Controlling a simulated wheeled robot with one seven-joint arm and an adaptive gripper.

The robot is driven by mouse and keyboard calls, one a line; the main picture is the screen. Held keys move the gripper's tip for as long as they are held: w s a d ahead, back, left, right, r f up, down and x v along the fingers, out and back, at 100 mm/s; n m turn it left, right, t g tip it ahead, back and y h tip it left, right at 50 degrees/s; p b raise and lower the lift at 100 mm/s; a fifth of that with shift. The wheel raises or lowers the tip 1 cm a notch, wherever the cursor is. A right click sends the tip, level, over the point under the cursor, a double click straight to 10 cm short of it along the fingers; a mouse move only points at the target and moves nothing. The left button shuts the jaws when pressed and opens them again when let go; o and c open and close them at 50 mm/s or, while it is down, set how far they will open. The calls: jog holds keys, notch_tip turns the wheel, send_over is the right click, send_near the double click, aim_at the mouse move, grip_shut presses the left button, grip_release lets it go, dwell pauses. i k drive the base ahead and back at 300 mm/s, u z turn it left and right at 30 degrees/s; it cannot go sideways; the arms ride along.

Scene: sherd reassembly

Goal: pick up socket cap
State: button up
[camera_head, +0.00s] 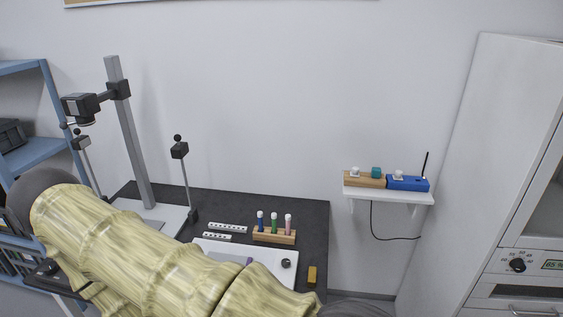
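Small cap-like pieces sit on the white wall shelf (387,194) at right. A white cap (355,172) and a teal cap (376,172) are on a wooden block (364,181). Another white cap (398,175) is on a blue box (408,184) with a thin black rod. I cannot tell which of these is the socket cap. A small black round piece (286,263) lies on a white board (262,253) on the dark table. My gripper is not in view. My arm crosses the lower left and hides part of the table.
The dark table (305,212) carries a copy stand (133,135), a wooden rack (274,236) with blue, green and pink tubes, and a yellow block (312,274). A blue shelf unit (40,150) stands left, and a tall white cabinet (500,130) right. A cable hangs below the wall shelf.

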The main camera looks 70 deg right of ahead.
aim_at(354, 174)
jog(key=u, duration=0.8)
jog(key=k, duration=2.3)
jog(key=z, duration=1.7)
jog(key=i, duration=1.7)
jog(key=u, duration=0.05)
